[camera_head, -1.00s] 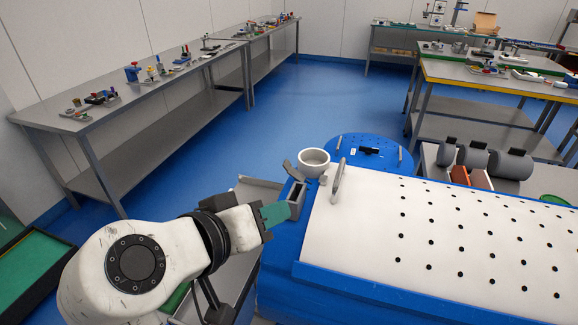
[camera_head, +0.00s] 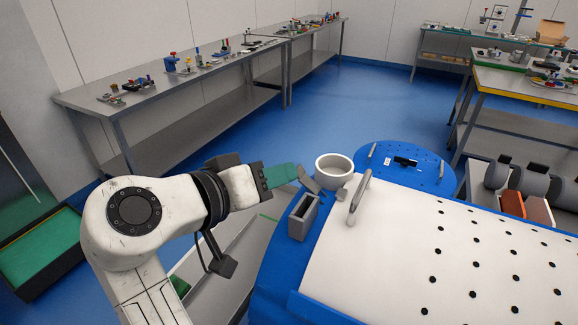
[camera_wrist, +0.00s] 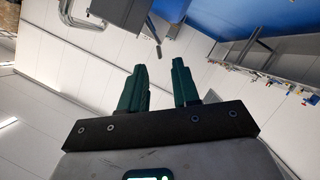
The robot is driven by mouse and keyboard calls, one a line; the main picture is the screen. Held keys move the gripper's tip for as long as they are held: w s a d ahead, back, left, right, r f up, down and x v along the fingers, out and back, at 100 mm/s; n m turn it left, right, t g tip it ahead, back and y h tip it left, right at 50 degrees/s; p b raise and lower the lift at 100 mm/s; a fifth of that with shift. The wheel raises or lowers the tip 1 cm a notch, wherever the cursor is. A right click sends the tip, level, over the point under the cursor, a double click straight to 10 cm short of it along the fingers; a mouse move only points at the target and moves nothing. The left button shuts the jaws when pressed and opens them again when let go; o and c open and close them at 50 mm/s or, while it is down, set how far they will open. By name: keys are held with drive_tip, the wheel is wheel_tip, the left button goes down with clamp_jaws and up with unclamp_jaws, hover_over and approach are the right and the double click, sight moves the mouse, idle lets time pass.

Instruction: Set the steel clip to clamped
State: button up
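My gripper (camera_head: 284,175) is level above the left edge of the blue machine, its green fingers pointing right. In the wrist view its two fingers (camera_wrist: 158,85) stand apart with nothing between them. Right at the fingertips in the head view is a small tilted grey metal piece (camera_head: 309,179), beside a white ring-shaped cup (camera_head: 334,182). I cannot tell for sure which of these two metal parts is the steel clip, or whether my fingers touch the tilted piece.
A grey slotted box (camera_head: 303,216) stands just below my fingers on the blue machine (camera_head: 270,280). The white perforated top (camera_head: 400,260) fills the right. A long bench (camera_head: 165,92) with small tools runs along the left wall. Blue floor between is clear.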

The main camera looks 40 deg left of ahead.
sight(308, 180)
drive_tip(key=shift+x, duration=1.85)
drive_tip(key=shift+c, duration=0.3)
